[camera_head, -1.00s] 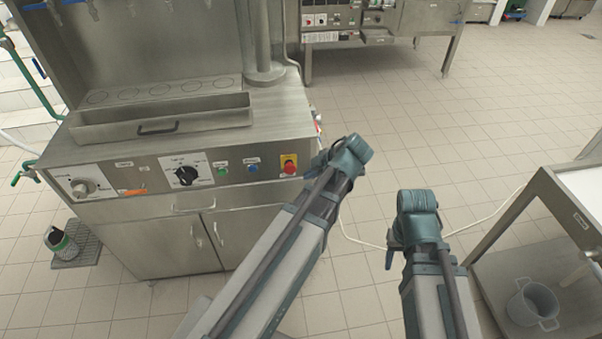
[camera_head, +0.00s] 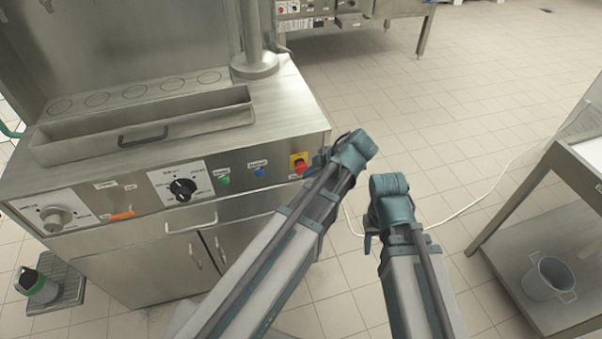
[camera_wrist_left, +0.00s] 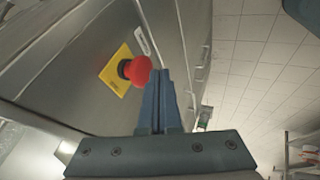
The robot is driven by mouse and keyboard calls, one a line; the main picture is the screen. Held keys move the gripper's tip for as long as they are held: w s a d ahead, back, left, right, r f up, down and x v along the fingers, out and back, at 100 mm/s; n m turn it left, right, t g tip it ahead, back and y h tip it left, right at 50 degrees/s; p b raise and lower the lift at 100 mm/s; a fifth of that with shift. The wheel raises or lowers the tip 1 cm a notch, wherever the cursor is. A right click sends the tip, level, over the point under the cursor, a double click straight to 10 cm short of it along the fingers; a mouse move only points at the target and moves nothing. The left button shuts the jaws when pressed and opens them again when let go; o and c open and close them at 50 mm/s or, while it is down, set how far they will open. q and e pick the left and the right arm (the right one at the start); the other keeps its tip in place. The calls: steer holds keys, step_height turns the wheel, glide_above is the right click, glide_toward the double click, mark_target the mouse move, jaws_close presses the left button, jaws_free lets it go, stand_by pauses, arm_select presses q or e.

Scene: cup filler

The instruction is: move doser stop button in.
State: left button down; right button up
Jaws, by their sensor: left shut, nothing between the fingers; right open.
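The doser stop button is a red mushroom button (camera_head: 301,168) on a yellow plate, at the right end of the machine's front panel. In the left wrist view the red button (camera_wrist_left: 136,70) shows its round cap standing out from the yellow plate (camera_wrist_left: 115,70). My left gripper (camera_head: 316,163) is shut and empty, just right of the button in the head view. In the left wrist view its fingertips (camera_wrist_left: 161,73) overlap the button's right edge; I cannot tell if they touch it. My right gripper (camera_head: 369,243) is open, away from the panel, and mostly hidden by its wrist.
The panel also carries a green button (camera_head: 224,180), a blue button (camera_head: 259,173), a black knob (camera_head: 183,189) and an orange switch (camera_head: 122,216). A steel table (camera_head: 560,180) stands at the right, with a pot (camera_head: 548,278) on its lower shelf.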

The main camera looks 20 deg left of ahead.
arm_select(q)
steer(key=shift+w+a, duration=0.15)
steer(key=shift+w, duration=0.1)
arm_select(e)
steer(key=shift+w+a, duration=0.15)
steer(key=shift+a, duration=0.25)
